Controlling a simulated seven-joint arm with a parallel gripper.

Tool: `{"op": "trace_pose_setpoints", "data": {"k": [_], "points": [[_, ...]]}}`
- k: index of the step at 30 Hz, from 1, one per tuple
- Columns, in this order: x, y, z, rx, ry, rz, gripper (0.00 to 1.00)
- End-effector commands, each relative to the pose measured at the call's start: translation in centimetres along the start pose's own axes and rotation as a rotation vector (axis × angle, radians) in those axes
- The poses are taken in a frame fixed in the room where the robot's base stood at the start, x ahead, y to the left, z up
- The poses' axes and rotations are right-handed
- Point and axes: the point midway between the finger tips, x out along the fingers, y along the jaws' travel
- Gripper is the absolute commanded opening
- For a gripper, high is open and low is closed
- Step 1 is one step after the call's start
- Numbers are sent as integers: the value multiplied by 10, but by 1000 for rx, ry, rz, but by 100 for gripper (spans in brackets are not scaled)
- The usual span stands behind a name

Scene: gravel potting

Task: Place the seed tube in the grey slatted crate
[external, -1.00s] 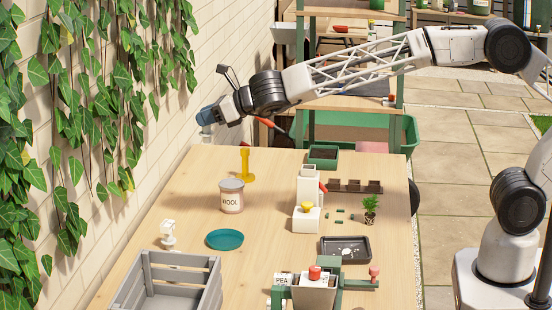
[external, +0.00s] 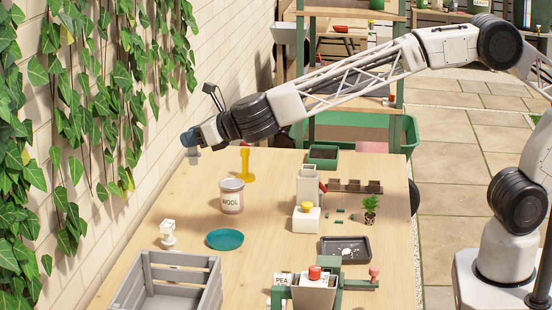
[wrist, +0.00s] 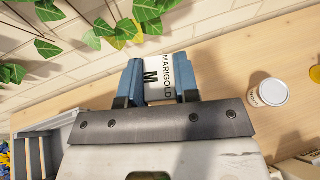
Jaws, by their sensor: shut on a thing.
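My gripper (external: 190,143) is at the far left edge of the table, near the brick wall. In the wrist view its blue fingers (wrist: 157,88) are shut on a white tube labelled MARIGOLD (wrist: 157,75), the seed tube. In the external view only a small pale end of the tube (external: 194,158) shows under the fingers. The grey slatted crate (external: 150,275) stands at the near left of the table, well apart from the gripper. It also shows at the left of the wrist view (wrist: 35,150).
A tin labelled WOOL (external: 231,198), a yellow stand (external: 246,165), a teal saucer (external: 225,239) and a small white object (external: 168,236) stand between gripper and crate or to the right. Ivy (external: 85,110) hangs on the wall at left. The table's left strip is mostly bare.

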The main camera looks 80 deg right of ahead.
Motion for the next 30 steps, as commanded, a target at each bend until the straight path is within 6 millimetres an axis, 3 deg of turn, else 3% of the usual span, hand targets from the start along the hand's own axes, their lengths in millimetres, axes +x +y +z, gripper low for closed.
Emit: {"op": "trace_pose_setpoints", "data": {"k": [30], "points": [[-36,114,-17,89,-4,-224,2]]}}
